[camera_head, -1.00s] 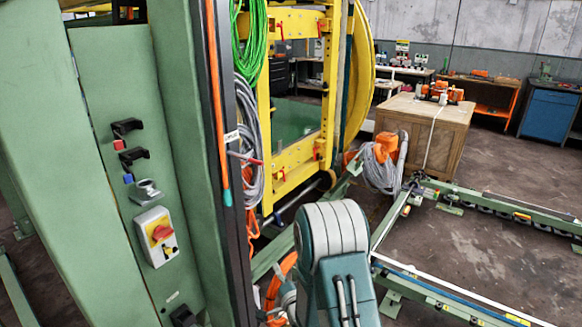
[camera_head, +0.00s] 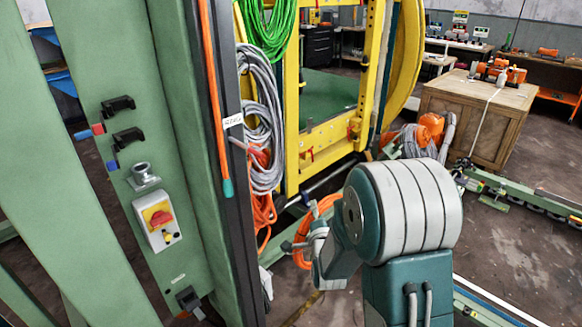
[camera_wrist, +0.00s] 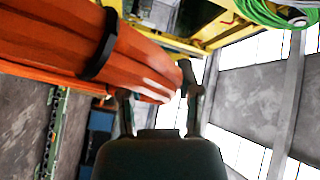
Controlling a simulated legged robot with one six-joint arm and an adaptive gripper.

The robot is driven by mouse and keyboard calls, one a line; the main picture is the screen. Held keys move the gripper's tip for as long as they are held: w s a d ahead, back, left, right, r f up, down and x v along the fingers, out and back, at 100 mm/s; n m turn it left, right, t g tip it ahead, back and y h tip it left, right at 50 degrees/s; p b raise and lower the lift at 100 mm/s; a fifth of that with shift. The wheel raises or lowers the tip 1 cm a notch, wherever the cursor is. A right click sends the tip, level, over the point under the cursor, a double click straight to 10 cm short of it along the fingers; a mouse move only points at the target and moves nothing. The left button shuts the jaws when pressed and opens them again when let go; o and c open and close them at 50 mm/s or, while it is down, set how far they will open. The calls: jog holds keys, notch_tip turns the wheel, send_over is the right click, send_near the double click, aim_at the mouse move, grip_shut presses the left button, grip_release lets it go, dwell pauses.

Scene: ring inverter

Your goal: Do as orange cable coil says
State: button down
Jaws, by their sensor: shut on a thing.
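An orange cable coil (camera_head: 326,205) shows in the head view as a ring beside my arm, partly hidden by my wrist. My gripper (camera_head: 296,247) is at its left part. In the wrist view, a thick orange bundle (camera_wrist: 45,42) with a black strap runs across the upper left. Its right end reaches between the two fingers of my gripper (camera_wrist: 156,85), which is shut on the coil. The exact contact is partly hidden. No writing on the coil is readable.
A green cabinet with a red-yellow switch (camera_head: 158,221) and black hooks (camera_head: 118,106) stands left. Grey (camera_head: 262,115) and green (camera_head: 268,28) cable coils hang beside a yellow frame (camera_head: 330,132). A wooden crate (camera_head: 460,115) stands behind right. A low green rail crosses the floor.

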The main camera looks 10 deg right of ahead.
jog(key=s+a+r+m+h, duration=0.1)
jog(key=s+a+r, duration=0.2)
jog(key=r, duration=0.5)
jog(key=s+a+r+h, duration=0.1)
jog(key=s+a+r, duration=0.15)
jog(key=r, duration=0.55)
jog(key=s+a+r+n+y, duration=0.2)
jog(key=s+a+r+y, duration=0.35)
jog(key=s+r, duration=0.7)
jog(key=h, duration=0.2)
send_near(222, 136)
jog(key=shift+w+d+r, duration=0.1)
jog(key=shift+w+d, duration=0.1)
jog(key=shift+w, duration=0.65)
jog(key=shift+w+d+r, duration=0.1)
jog(key=shift+w+d, duration=0.05)
jog(key=shift+w, duration=0.75)
jog(key=shift+w+d, duration=0.2)
jog(key=shift+w, duration=0.65)
jog(key=shift+w+a+f, duration=0.3)
jog(key=shift+w+f, duration=0.05)
jog(key=shift+w, duration=0.1)
